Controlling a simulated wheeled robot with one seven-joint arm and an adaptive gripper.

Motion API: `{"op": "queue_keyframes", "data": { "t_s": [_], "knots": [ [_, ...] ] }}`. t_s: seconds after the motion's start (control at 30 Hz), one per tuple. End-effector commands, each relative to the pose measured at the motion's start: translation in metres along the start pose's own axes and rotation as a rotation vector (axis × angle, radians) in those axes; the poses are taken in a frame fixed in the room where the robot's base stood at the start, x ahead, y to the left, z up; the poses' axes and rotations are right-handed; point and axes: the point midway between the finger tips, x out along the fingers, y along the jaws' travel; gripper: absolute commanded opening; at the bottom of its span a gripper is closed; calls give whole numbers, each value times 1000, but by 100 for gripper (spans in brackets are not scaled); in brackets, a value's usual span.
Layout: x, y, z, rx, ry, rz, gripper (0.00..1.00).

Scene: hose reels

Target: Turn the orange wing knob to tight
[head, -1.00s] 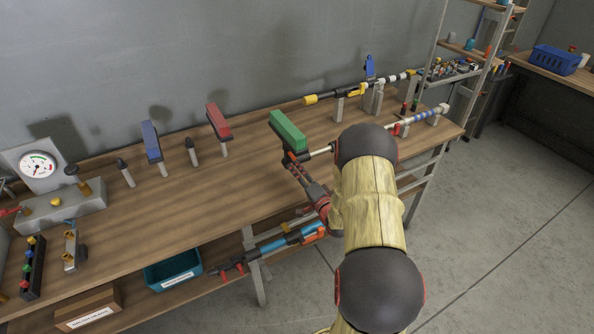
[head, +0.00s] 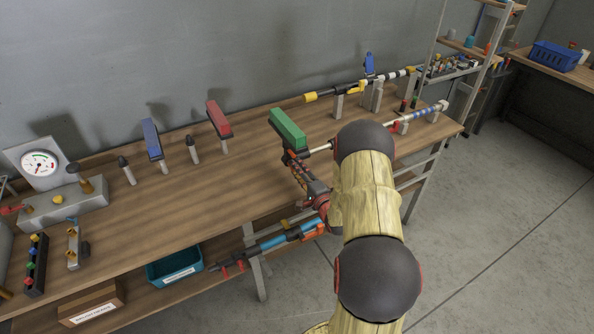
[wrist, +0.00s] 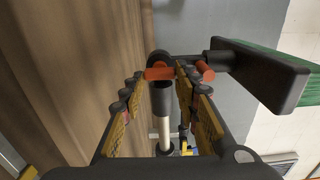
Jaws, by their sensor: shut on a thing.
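The orange wing knob (wrist: 160,73) shows in the wrist view, in front of a dark round hub between my fingertips. My gripper (wrist: 158,80) is shut on it, one finger on each side. A second orange piece (wrist: 206,73) shows just right of the right finger; I cannot tell whether it belongs to the same knob. In the head view my gripper (head: 298,168) is just below the green block (head: 288,129), and the knob is hidden there. I cannot read any tight mark.
The green block (wrist: 275,66) stands close to the right of my fingers in the wrist view. A dark post (head: 193,149), a red block (head: 219,118) and a blue block (head: 151,139) stand farther left on the bench. The bench front (head: 215,195) is clear.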

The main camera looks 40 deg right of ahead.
Motion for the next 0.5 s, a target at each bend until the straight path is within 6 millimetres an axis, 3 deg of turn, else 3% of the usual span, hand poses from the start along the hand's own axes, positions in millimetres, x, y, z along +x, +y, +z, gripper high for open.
{"op": "queue_keyframes", "data": {
  "t_s": [0.1,0.13,0.43,0.5],
  "knots": [
    [0,1,0,1,1,2,6],
    [0,1,0,1,1,2,33],
    [0,0,0,0,0,1,50],
    [0,0,0,0,0,1,50]
  ]
}}
